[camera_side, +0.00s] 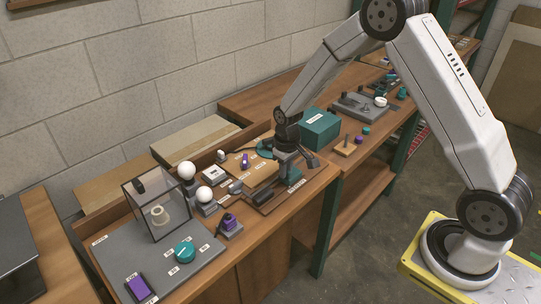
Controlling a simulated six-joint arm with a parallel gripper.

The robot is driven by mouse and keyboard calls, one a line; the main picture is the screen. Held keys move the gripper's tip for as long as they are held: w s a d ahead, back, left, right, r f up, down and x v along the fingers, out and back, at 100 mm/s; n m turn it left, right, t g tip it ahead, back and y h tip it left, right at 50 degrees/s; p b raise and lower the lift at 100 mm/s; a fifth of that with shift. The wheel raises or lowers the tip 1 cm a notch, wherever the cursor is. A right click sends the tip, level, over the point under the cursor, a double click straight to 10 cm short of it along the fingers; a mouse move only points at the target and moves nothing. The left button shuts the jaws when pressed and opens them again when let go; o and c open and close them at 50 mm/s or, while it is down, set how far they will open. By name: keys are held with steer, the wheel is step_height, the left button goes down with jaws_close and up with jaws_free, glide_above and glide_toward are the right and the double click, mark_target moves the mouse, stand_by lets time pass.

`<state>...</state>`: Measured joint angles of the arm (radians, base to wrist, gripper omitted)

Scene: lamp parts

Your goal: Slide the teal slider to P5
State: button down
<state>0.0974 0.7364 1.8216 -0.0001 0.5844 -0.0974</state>
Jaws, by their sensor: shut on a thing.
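My gripper (287,166) points down over the brown board at the front of the bench's right part. It is shut on a small teal piece (294,176), which looks like the teal slider. The fingers hide most of the slider and their contact with it. White label strips (297,184) lie on the board beside the slider. Their lettering is too small to read, so I cannot tell which position the slider is at or which mark is P5.
A teal box (320,128) stands close to the right of my gripper. A wooden block (262,173) and a purple piece (245,160) are to the left. White globes (187,170), a clear case (155,205) and a teal knob (185,252) stand further left.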

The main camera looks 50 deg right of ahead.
steer(key=c, duration=0.6)
jaws_free()
steer(key=shift+r, duration=0.1)
steer(key=shift+r, duration=3.85)
steer(key=shift+s+a+r, duration=0.15)
steer(key=shift+s+r, duration=0.05)
steer(key=shift+s, duration=0.25)
steer(key=s+a+r+t, duration=0.2)
steer(key=s+a, duration=0.2)
steer(key=s, duration=1.1)
steer(key=shift+s+t, duration=0.25)
steer(key=shift+t, duration=0.05)
